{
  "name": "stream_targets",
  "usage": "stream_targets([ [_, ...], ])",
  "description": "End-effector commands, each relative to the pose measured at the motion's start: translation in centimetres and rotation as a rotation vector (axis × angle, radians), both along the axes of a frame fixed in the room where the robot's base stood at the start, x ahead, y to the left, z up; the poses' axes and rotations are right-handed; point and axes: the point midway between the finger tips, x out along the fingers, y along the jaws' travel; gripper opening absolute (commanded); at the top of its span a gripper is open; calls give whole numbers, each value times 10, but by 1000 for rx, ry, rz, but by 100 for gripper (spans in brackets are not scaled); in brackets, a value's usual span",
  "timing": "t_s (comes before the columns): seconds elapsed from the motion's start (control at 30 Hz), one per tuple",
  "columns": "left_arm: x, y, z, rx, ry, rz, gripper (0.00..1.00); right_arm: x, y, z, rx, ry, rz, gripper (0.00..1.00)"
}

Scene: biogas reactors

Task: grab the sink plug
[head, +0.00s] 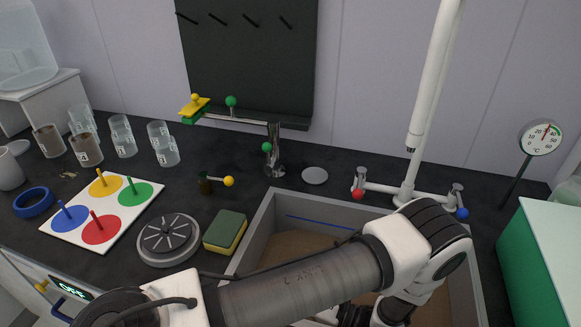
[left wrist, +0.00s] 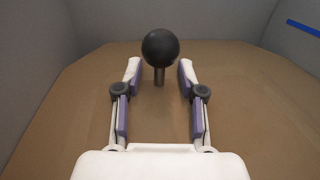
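The sink plug shows in the left wrist view as a black ball knob (left wrist: 160,47) on a short grey stem, upright over the brown surface in the sink. My left gripper (left wrist: 160,70) is open, with one finger on each side of the stem and the knob at the fingertips. I see gaps between the fingers and the stem. In the head view my left arm reaches down into the grey sink (head: 260,228); it hides the plug and most of the gripper. My right gripper is not in view.
Sink walls (left wrist: 38,70) surround the gripper. A tap (head: 272,150) and a white pipe with red and blue knobs (head: 405,190) stand behind the sink. A sponge (head: 225,232), a round drain-like disc (head: 168,239) and a coloured peg board (head: 70,232) lie left.

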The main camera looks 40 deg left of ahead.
Motion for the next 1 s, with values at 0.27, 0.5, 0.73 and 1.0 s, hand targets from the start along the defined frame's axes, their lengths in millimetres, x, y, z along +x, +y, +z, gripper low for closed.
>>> stream_targets([
  [0.27,0,0,1,0,0,0,0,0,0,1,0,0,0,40],
  [0.5,0,-1,1,0,0,-1,0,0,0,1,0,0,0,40],
  [0.73,1,-1,13,2,-2,-2,0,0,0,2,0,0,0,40],
  [1.0,0,0,85,0,0,0,0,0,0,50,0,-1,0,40],
])
